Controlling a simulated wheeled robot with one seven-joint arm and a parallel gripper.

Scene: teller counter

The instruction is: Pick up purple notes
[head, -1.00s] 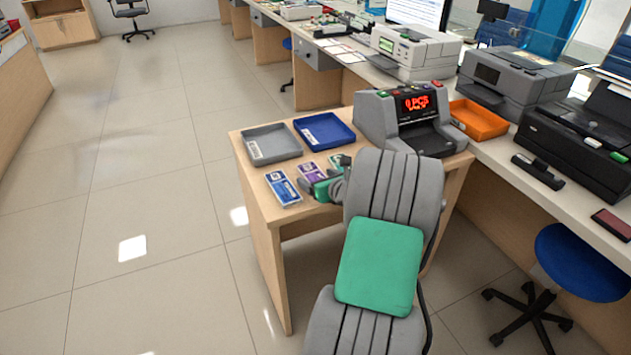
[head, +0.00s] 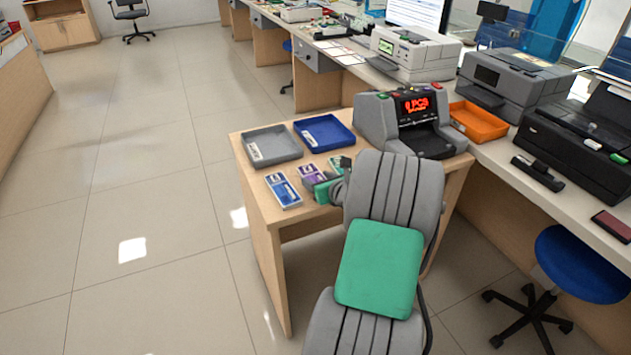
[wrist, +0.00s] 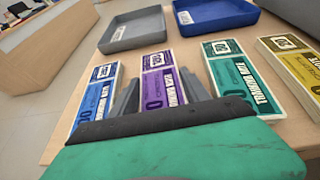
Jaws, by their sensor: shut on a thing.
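The purple notes (wrist: 162,82) lie as a bundle between the blue and green bundles in the wrist view. They also show in the head view (head: 311,171), partly covered by my gripper. My gripper (wrist: 166,88) is low over the table with one finger on each long side of the purple notes, shut on them. The notes look level with the neighbouring bundles; whether they touch the table is hidden.
Blue notes (wrist: 95,100) lie close on the left, green notes (wrist: 240,75) on the right, and yellow notes (wrist: 295,70) farther right. A grey tray (head: 271,146) and a blue tray (head: 325,133) stand behind. A counting machine (head: 375,120) stands at the back right.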

